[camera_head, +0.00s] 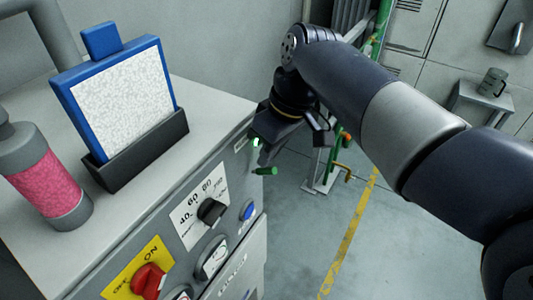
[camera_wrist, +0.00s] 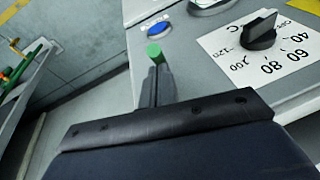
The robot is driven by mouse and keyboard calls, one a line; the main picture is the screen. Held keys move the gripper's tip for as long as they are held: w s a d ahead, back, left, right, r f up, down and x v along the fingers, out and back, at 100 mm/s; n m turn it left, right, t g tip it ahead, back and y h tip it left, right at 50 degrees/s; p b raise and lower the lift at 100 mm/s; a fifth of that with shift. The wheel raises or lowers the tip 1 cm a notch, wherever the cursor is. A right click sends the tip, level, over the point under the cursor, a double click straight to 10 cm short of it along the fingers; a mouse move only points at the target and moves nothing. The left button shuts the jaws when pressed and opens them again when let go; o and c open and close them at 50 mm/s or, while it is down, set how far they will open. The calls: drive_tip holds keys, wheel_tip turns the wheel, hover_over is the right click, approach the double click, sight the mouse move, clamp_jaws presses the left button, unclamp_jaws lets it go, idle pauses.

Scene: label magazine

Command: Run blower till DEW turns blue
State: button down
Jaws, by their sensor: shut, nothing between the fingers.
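A grey cabinet carries a control panel. A red switch knob (camera_head: 148,281) sits on a yellow plate lettered ON. A black dial knob (camera_head: 211,211) sits on a white plate numbered 40, 60, 80; it also shows in the wrist view (camera_wrist: 260,36). A blue oval (camera_head: 248,211) is beside the dial. A green stub (camera_head: 265,171) stands out near the panel's upper corner. My gripper (camera_head: 268,155) is shut and empty right at this stub; in the wrist view its fingertips (camera_wrist: 155,75) meet or overlap it, and contact is unclear. I can read no DEW label.
A cylinder with pink filling (camera_head: 45,180) stands on the cabinet top (camera_head: 190,165). Beside it, a blue-framed white speckled panel (camera_head: 120,95) rests in a dark holder (camera_head: 140,152). A mug (camera_head: 493,82) is on a small grey stand at right.

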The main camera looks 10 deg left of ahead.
drive_tip(key=shift+d+f, duration=0.1)
drive_tip(key=shift+f, duration=0.05)
drive_tip(key=s+d+f+t+y+b, duration=0.1)
drive_tip(key=d+f+t+y+b, duration=0.2)
drive_tip(key=b, duration=2.2)
wheel_tip(320, 180, down, 3)
drive_tip(key=y, duration=0.7)
drive_tip(key=shift+s+d+n+t, duration=0.15)
drive_tip(key=shift+s+n+t, duration=0.1)
drive_tip(key=shift+n+t, duration=0.15)
drive_tip(key=shift+f+b, duration=0.2)
drive_tip(key=shift+b, duration=0.55)
drive_tip(key=shift+f+b, duration=0.3)
drive_tip(key=shift+f, duration=0.05)
drive_tip(key=shift+d, duration=0.1)
